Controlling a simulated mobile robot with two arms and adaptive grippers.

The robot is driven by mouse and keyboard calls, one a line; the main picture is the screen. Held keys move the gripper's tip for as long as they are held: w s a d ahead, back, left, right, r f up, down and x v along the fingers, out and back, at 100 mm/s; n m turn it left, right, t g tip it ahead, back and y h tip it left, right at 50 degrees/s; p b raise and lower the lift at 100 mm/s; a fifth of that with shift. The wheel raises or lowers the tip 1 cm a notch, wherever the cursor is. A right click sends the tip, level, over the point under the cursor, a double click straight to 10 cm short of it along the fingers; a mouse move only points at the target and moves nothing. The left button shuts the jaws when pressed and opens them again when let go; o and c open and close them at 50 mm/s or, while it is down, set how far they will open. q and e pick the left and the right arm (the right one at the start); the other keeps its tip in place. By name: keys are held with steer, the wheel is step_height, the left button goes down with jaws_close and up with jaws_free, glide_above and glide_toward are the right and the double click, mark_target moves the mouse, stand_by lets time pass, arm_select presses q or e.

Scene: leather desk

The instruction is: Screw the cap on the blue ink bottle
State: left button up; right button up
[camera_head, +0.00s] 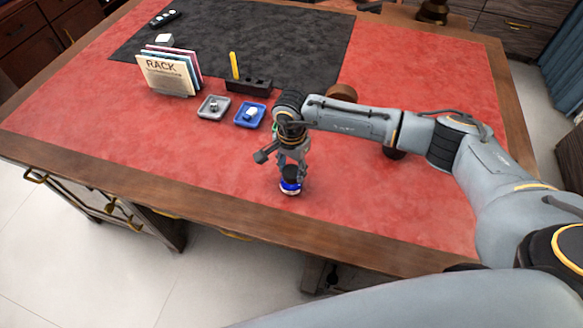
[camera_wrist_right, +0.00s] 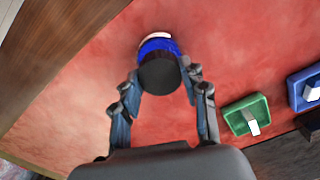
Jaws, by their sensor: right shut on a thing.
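The blue ink bottle (camera_head: 291,188) stands upright on the red leather near the desk's front edge; it also shows in the wrist view (camera_wrist_right: 160,44). My right gripper (camera_head: 291,166) points down over it and is shut on a dark cap (camera_wrist_right: 159,72). In the wrist view my right gripper (camera_wrist_right: 158,85) has a finger on each side of the cap. The cap is directly at the bottle's mouth, covering it. I cannot tell whether the threads are engaged. My left gripper is not in view.
Behind stand a grey tray (camera_head: 214,107), a blue tray (camera_head: 250,115), a black holder (camera_head: 249,86) with a yellow stick, and a rack of cards (camera_head: 168,74). A green tray (camera_wrist_right: 247,114) shows in the wrist view. Red leather left of the bottle is clear.

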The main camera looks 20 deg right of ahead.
steer(key=m, duration=0.3)
steer(key=shift+s+f+m, duration=0.1)
steer(key=shift+f+m, duration=0.05)
steer(key=shift+m, duration=0.15)
steer(key=m, duration=0.4)
stand_by(0.3)
steer(key=m, duration=0.4)
steer(key=shift+m, duration=0.3)
